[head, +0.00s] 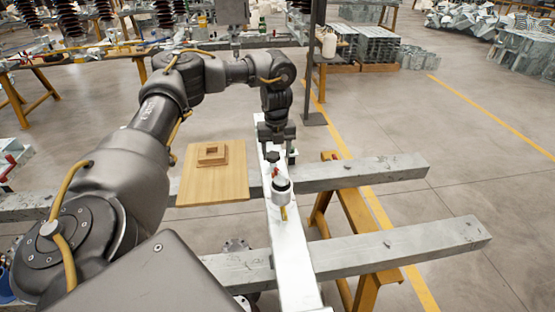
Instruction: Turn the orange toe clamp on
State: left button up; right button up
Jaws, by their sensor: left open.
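My left gripper (277,140) points down over the white beam (290,262). Its fingers are apart, one at each side of the beam's far part. Just below and nearer than the gripper, a small dark fitting (272,156) with a red part (275,171) stands on the beam. Nearer still is a pale cylinder (281,187) with a yellow-orange piece (284,213) at its foot. I cannot tell which of these small parts is the orange toe clamp. Contact between the gripper and the fitting is unclear. My right gripper is not in view.
Two grey beams (350,175) (410,246) cross under the white beam on yellow trestles (350,205). A wooden board (215,187) with a small square wooden block (211,154) lies left of the white beam. A dark post (313,60) stands behind.

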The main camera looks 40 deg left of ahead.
pick_arm(q)
notch_tip(320, 180, down, 7)
jog(key=shift+w+r+b, duration=0.1)
jog(key=shift+r+b, duration=0.1)
jog(key=shift+b, duration=0.45)
jog(key=shift+f, duration=0.85)
jog(key=c, duration=1)
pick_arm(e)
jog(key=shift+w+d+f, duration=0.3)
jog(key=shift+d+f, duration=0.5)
